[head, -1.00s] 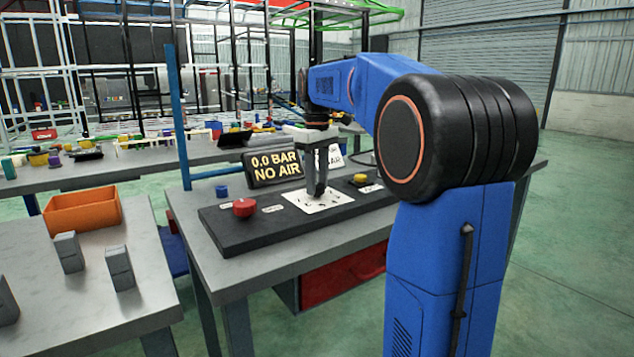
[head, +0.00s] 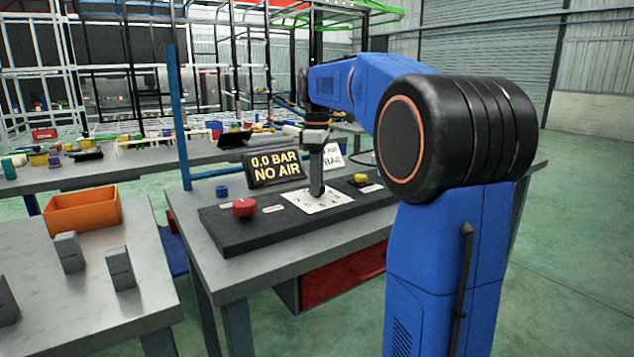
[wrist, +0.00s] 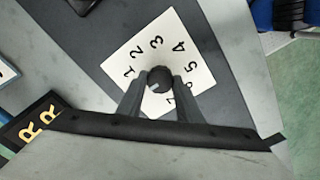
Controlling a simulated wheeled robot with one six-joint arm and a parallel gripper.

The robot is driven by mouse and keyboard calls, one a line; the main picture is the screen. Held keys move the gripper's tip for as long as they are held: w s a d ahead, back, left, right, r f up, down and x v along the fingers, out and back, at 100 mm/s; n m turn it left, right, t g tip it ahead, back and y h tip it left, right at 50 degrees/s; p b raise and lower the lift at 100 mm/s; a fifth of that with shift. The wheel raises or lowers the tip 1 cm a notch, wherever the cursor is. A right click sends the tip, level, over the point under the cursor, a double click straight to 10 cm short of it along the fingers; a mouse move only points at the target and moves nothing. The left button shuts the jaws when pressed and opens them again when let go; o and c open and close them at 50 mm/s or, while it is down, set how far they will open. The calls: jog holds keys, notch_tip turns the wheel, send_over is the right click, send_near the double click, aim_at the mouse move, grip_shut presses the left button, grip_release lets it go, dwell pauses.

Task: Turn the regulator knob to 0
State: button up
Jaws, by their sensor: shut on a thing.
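The regulator knob (wrist: 160,78) is a dark round knob in the middle of a white numbered dial plate (wrist: 119,72). The plate also shows in the head view (head: 331,200). My gripper (wrist: 159,86) points down at the plate, with its two grey fingers on either side of the knob, shut on it. A pale mark on the knob points to the lower left, toward the left finger. In the head view, my gripper (head: 316,190) hides the knob.
A display (head: 275,168) behind the panel reads "0.0 BAR NO AIR". A red button (head: 244,207) and a yellow button (head: 361,179) flank the dial on the dark panel (head: 235,238). A blue cap (head: 222,191) stands behind. An orange bin (head: 82,212) sits on the left bench.

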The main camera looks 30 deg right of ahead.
jog(key=o, duration=1)
jog(key=shift+o, duration=0.2)
notch_tip(320, 180, up, 17)
jog(key=shift+r, duration=0.2)
dwell(0.4)
